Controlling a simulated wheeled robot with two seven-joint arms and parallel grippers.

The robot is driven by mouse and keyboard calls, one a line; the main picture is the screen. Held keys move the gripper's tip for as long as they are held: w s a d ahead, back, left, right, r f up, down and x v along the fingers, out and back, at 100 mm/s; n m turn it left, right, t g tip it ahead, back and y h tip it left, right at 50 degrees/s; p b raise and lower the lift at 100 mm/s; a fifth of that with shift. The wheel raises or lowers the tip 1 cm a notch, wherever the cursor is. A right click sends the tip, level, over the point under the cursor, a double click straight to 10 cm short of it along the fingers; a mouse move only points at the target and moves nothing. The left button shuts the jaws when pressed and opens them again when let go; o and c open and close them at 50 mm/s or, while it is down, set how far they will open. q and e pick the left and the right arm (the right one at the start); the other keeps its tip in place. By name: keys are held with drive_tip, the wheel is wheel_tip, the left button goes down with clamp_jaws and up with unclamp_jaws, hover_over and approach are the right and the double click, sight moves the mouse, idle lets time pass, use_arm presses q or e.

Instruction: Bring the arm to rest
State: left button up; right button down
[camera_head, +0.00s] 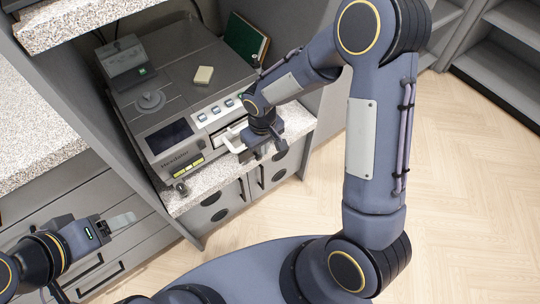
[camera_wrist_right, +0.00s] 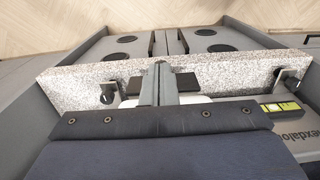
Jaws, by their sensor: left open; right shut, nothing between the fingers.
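My right gripper (camera_head: 240,147) is at the front of the grey autoclave (camera_head: 180,80), by its white handle (camera_head: 232,130). In the right wrist view the fingers (camera_wrist_right: 162,84) are together with nothing between them, above the speckled counter edge. A white rounded part (camera_wrist_right: 132,103) shows behind the fingers; whether they touch it I cannot tell. My left gripper (camera_head: 118,222) is at the lower left, open and empty, in front of the grey drawers. My right arm is raised and bent across the middle of the head view.
The autoclave stands in a bay on a speckled counter (camera_head: 205,180), with a pale block (camera_head: 203,75) on top. A green book-like item (camera_head: 245,38) stands behind it. Cabinet doors with black handles (camera_head: 262,178) are below. Open floor (camera_head: 470,190) lies to the right, before grey shelves (camera_head: 500,60).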

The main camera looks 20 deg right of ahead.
idle(0.5)
drive_tip(key=s+d+r+m+t+y+p, duration=0.1)
drive_tip(key=s+d+r+m+p, duration=0.2)
drive_tip(key=r, duration=0.9)
drive_tip(key=s+d+r+m+t+y+p, duration=0.1)
drive_tip(key=s+d+r+t+p, duration=0.1)
drive_tip(key=s+r, duration=0.6)
drive_tip(key=s+d+r+m+t+y+p, duration=0.1)
drive_tip(key=s+r+t+p, duration=0.1)
drive_tip(key=s+r+p, duration=0.3)
drive_tip(key=s+r, duration=0.3)
drive_tip(key=r, duration=0.2)
drive_tip(key=shift+s+d+t+y, duration=0.15)
drive_tip(key=shift+d+t+y, duration=0.15)
drive_tip(key=shift+d+y, duration=0.1)
